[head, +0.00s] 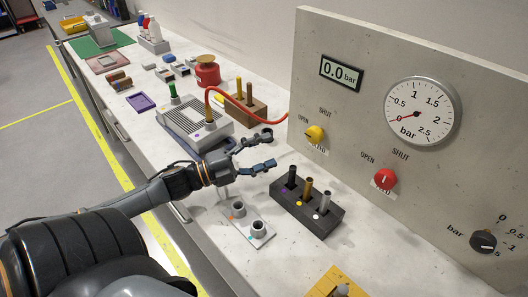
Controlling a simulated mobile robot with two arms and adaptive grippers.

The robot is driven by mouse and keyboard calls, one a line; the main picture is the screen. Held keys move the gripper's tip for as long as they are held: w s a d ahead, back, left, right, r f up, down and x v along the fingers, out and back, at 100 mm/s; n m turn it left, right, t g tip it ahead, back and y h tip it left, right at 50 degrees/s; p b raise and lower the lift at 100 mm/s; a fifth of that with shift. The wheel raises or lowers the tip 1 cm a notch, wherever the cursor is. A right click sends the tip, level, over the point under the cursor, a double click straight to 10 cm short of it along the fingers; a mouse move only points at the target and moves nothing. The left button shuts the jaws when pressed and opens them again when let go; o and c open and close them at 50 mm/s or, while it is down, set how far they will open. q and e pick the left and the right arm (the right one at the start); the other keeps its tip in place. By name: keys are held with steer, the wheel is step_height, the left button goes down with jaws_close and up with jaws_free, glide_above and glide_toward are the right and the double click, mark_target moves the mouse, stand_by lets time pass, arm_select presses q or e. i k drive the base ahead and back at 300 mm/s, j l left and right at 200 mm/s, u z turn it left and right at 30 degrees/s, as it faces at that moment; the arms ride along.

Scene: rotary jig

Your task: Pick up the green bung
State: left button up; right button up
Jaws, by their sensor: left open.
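A green bung (173,90) stands upright on the grey ribbed unit (188,122) in the middle of the bench, near the unit's far left corner. It looks like a slim green peg. My left gripper (270,149) is open, with nothing between its fingers. It is above the bench, nearer to me than the ribbed unit and to the right of it, well apart from the green bung. My right gripper is not in view.
A dark block (318,222) with black, brown and grey pegs stands just right of my left gripper. A small plate (262,241) with two sockets lies below it. A red hose (250,118) runs behind to the gauge panel (350,130). A wooden block (258,110) stands behind.

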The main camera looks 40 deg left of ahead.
mark_target(172, 85)
steer(key=k+j, duration=0.75)
steer(key=k, duration=0.1)
